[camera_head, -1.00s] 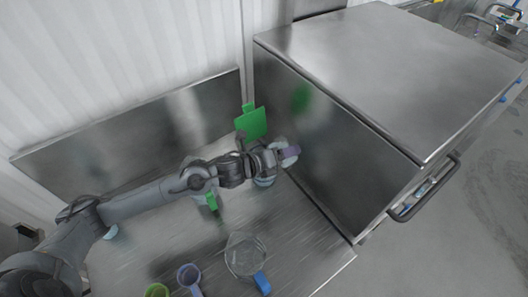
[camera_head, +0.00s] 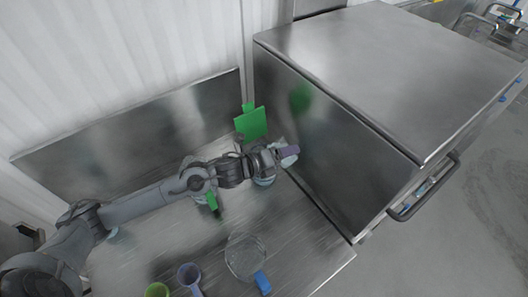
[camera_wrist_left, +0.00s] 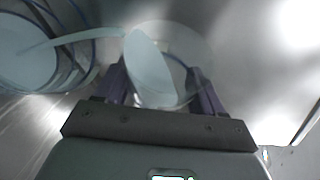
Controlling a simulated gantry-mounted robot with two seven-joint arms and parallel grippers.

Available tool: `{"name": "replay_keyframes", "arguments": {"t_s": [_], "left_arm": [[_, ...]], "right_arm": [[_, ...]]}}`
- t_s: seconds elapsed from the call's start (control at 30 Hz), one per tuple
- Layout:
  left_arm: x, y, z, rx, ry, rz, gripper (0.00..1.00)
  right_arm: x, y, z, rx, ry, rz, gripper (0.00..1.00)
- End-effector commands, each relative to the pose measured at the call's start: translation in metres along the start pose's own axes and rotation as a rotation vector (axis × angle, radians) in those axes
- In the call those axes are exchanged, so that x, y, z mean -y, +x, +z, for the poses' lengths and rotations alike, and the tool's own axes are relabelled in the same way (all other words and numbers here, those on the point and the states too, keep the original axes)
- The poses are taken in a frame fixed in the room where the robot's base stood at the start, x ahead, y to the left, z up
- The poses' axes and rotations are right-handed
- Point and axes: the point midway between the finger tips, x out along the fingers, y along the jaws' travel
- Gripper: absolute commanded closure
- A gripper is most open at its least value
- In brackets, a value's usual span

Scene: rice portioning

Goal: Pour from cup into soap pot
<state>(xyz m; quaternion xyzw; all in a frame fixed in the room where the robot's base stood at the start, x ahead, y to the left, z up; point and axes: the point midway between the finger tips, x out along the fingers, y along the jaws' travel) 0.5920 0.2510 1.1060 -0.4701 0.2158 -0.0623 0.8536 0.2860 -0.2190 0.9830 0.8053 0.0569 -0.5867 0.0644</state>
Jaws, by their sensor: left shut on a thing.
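My left gripper (camera_head: 288,156) is shut on a clear cup (camera_wrist_left: 160,45). Its purple fingers grip the cup from both sides in the left wrist view. The cup is tilted, with pale blue-white contents slanting inside it. A clear pot with pale contents, taken to be the soap pot (camera_wrist_left: 28,65), is at the left of the wrist view. A pale band stretches from the cup side over this pot; I cannot tell whether it is a stream or a solid part. In the head view a pale container (camera_head: 265,181) stands just below the gripper, partly hidden. My right gripper is not visible.
A tall steel cabinet (camera_head: 340,150) stands close on the gripper's right. A green board (camera_head: 251,124) is behind. A green-handled item (camera_head: 212,202) sits below my forearm.

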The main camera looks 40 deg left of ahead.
Motion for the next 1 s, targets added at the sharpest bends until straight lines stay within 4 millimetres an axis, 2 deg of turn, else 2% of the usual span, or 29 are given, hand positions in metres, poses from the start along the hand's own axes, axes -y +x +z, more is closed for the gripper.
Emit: {"name": "replay_keyframes", "arguments": {"t_s": [1.0], "left_arm": [[-0.0036, 0.0011, -0.0009, -0.013, -0.103, -0.042, 0.65]], "right_arm": [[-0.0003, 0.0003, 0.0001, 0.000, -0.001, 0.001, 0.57]]}}
